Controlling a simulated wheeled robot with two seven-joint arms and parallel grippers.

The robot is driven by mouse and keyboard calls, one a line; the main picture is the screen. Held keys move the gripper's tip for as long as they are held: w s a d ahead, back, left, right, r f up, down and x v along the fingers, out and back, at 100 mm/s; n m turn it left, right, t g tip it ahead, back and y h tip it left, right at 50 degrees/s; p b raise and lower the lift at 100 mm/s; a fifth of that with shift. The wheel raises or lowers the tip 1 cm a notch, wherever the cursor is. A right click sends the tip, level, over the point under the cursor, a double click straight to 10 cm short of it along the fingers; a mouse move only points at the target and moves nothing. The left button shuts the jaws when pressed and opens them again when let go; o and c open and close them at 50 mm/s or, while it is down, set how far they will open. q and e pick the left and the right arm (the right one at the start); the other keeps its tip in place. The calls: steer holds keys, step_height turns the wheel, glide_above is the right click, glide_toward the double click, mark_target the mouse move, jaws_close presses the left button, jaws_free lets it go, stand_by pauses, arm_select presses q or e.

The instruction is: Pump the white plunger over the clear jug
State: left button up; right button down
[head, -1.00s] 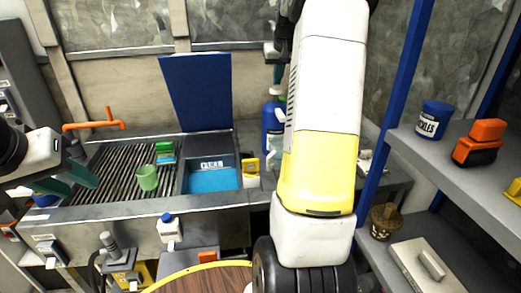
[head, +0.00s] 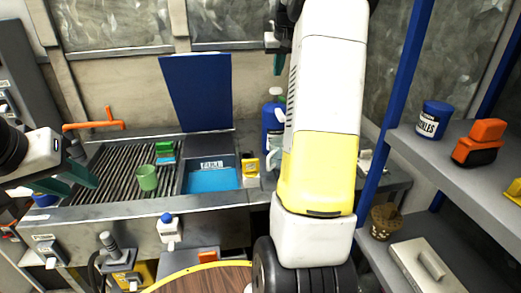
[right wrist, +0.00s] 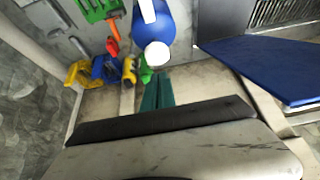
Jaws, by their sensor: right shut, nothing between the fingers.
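A blue bottle (head: 268,128) stands at the right end of the counter, with a white plunger (head: 276,92) on top. In the right wrist view the blue bottle (right wrist: 150,28) and a round white top (right wrist: 157,54) show just beyond the fingertips. My right gripper (head: 278,66) points down above the plunger, apart from it. It is shut and empty; its teal fingers also show in the right wrist view (right wrist: 157,92). The clear jug is not clearly made out; my right arm hides part of that area. My left gripper (head: 76,182) is open and empty at the left.
A green cup (head: 147,178) stands on the slatted rack, left of the blue-bottomed basin (head: 212,180). A raised blue lid (head: 197,92) stands behind the basin. Shelves (head: 450,170) with a blue jar (head: 433,120) fill the right.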

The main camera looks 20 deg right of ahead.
step_height(320, 180, up, 5)
stand_by(0.4)
stand_by(0.3)
steer(key=s+a+n+y, duration=0.2)
steer(key=s+a, duration=1.4)
steer(key=a, duration=0.1)
steer(key=s+a+f, duration=0.3)
steer(key=s, duration=0.3)
steer(key=s+a+f+n+y, duration=0.1)
steer(key=s+a+f, duration=0.2)
steer(key=s+a, duration=0.1)
steer(key=s+a+f, duration=0.3)
steer(key=s+f, duration=0.1)
steer(key=s, duration=0.3)
steer(key=shift+s+a+t+y, duration=0.15)
steer(key=shift+s+t+y, duration=0.15)
steer(key=shift+s, duration=0.05)
